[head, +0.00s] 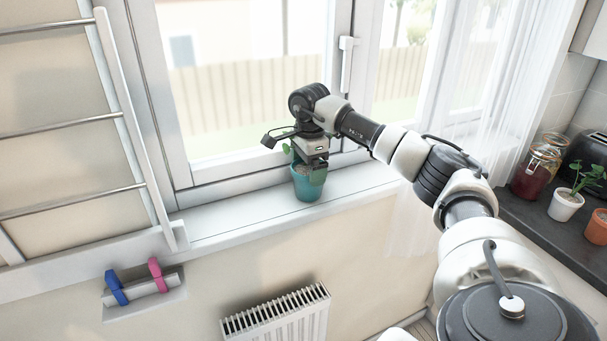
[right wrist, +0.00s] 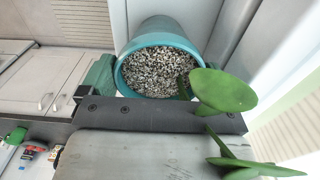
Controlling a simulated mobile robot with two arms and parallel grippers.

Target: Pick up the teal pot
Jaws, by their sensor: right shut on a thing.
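The teal pot (head: 307,188) stands upright on the white windowsill below the window. It holds grey-white gravel and a green plant, which show in the right wrist view, where the pot's rim (right wrist: 122,77) is close in front of my gripper. My right gripper (head: 316,171) reaches down to the pot from above and is shut on it at the rim. I cannot tell whether the pot touches the sill. My left gripper is not in view.
The windowsill (head: 230,226) is clear on both sides of the pot. The window frame (head: 347,70) rises close behind. A ladder-like rack (head: 131,130) stands at left, a radiator (head: 277,316) below. Potted plants and jars (head: 536,171) stand on the dark counter at right.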

